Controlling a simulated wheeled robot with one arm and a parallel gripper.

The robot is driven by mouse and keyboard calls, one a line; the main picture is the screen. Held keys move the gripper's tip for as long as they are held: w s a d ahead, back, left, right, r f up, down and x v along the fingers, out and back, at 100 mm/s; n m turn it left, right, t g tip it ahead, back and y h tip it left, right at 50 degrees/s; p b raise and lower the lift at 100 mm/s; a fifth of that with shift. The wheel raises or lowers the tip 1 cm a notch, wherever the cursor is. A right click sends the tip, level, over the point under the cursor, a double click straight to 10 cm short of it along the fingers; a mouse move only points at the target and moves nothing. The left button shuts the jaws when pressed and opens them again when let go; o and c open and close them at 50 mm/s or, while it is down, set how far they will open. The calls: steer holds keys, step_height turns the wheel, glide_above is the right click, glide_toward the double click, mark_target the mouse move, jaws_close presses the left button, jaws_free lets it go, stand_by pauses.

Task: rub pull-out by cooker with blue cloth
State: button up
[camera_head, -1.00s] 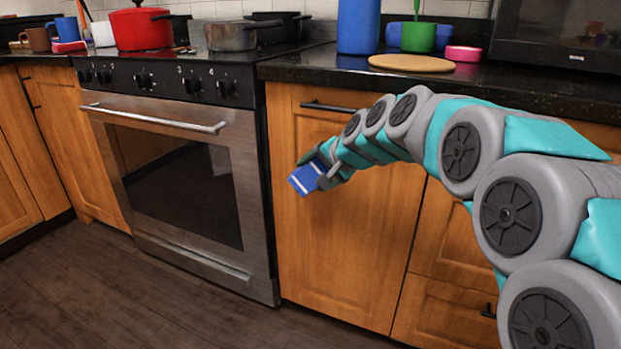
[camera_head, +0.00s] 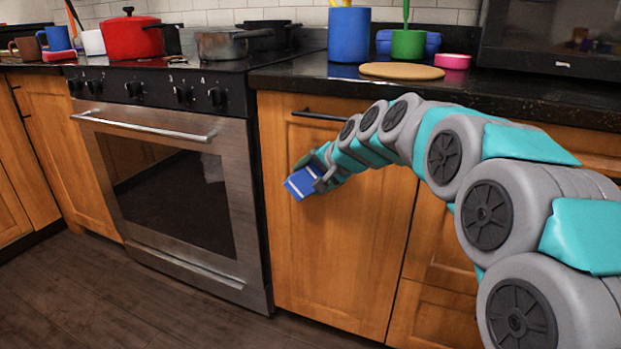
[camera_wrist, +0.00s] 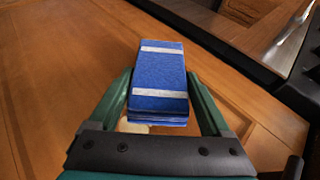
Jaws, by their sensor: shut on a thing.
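The blue cloth (camera_head: 302,183) is a folded pad with pale stripes. My gripper (camera_head: 318,175) is shut on it, and the cloth sticks out beyond the fingers. In the wrist view the cloth (camera_wrist: 160,85) sits between the two green fingers of my gripper (camera_wrist: 161,100). The pull-out by the cooker (camera_head: 330,240) is a wooden front just right of the oven, with a dark bar handle (camera_head: 322,116) near its top. The cloth is in front of the upper left part of this wooden front; I cannot tell whether it touches. The wood (camera_wrist: 60,70) also fills much of the wrist view.
The steel oven (camera_head: 180,200) with its bar handle (camera_head: 145,127) stands to the left. The dark counter (camera_head: 290,77) above holds a blue canister (camera_head: 348,35), a round board (camera_head: 402,71) and a green pot (camera_head: 408,44). The floor in front is clear.

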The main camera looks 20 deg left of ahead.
steer(key=shift+w+d, duration=0.1)
steer(key=shift+w, duration=0.8)
